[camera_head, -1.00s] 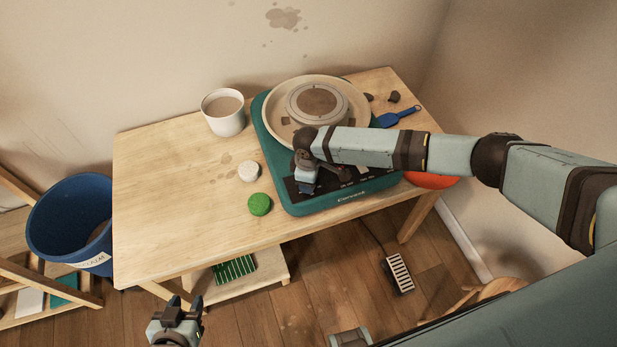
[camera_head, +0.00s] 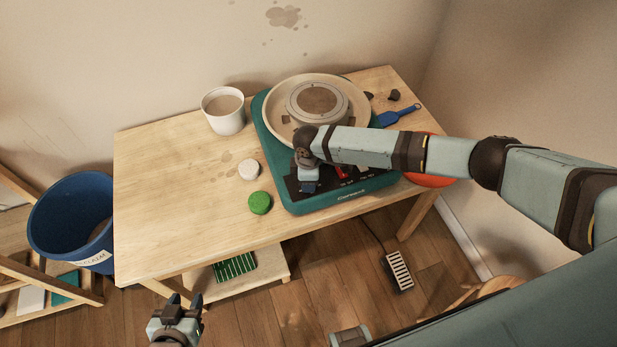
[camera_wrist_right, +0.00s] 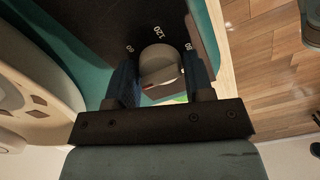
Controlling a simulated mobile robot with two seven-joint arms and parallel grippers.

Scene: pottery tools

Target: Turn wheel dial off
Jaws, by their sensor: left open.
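The pottery wheel (camera_head: 268,140) is a teal machine with a cream splash pan, at the right of the table. Its black control panel (camera_head: 370,178) is at the front edge. The wheel dial (camera_wrist_right: 160,68) is a pale grey knob with white numbers around it, seen in the right wrist view. My right gripper (camera_head: 308,188) reaches down over the panel and hides the dial in the head view. My left gripper (camera_head: 186,300) is open and empty, low in front of the table.
A white cup (camera_head: 224,112), a white round piece (camera_head: 249,169) and a green round piece (camera_head: 260,203) stand left of the wheel. A red switch (camera_head: 343,172) is on the panel. A blue-handled tool (camera_head: 395,117) lies to the right. The table's left part is clear.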

